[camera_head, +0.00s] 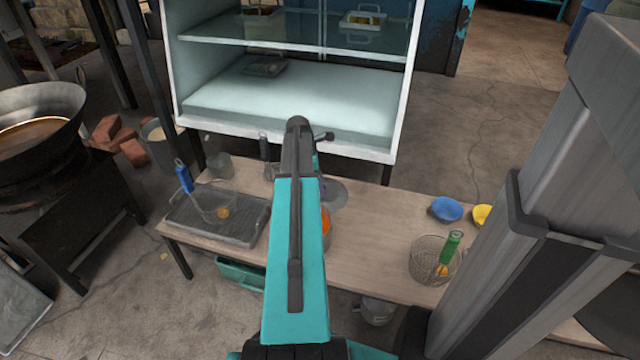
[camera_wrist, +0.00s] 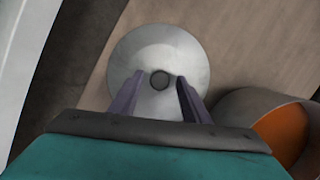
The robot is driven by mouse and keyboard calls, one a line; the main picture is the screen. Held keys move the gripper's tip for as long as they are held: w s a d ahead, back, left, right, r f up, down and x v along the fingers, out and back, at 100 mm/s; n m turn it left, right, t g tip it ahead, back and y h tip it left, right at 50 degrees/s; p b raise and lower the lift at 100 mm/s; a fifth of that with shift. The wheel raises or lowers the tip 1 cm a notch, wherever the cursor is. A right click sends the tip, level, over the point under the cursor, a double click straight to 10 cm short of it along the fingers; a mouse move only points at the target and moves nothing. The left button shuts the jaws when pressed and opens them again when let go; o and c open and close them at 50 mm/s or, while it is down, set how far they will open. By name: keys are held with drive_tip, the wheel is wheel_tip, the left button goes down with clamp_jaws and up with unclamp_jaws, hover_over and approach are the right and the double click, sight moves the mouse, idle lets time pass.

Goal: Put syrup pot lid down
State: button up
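The round, grey metal syrup pot lid (camera_wrist: 185,55) with a dark knob lies on the wooden table in the wrist view. Part of the lid (camera_head: 336,194) also shows right of my arm in the head view. My gripper (camera_wrist: 159,78) is over the lid with its two fingers apart. The knob sits near the fingertips with a gap on each side, so the gripper is not closed on it. The syrup pot (camera_wrist: 245,108) with orange contents stands uncovered beside the lid. In the head view my arm hides the fingers and much of the pot (camera_head: 327,225).
A grey tray (camera_head: 190,232) with a blue-handled strainer (camera_head: 184,177) is at the table's left. A wire basket (camera_head: 425,255), blue bowl (camera_head: 446,208) and yellow bowl (camera_head: 482,215) are at the right. A glass cabinet (camera_head: 290,90) stands behind. The table right of the pot is clear.

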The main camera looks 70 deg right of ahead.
drive_tip(key=shift+r, duration=0.1)
drive_tip(key=p+v, duration=0.4)
drive_tip(key=v, duration=0.8)
idle(0.4)
idle(0.4)
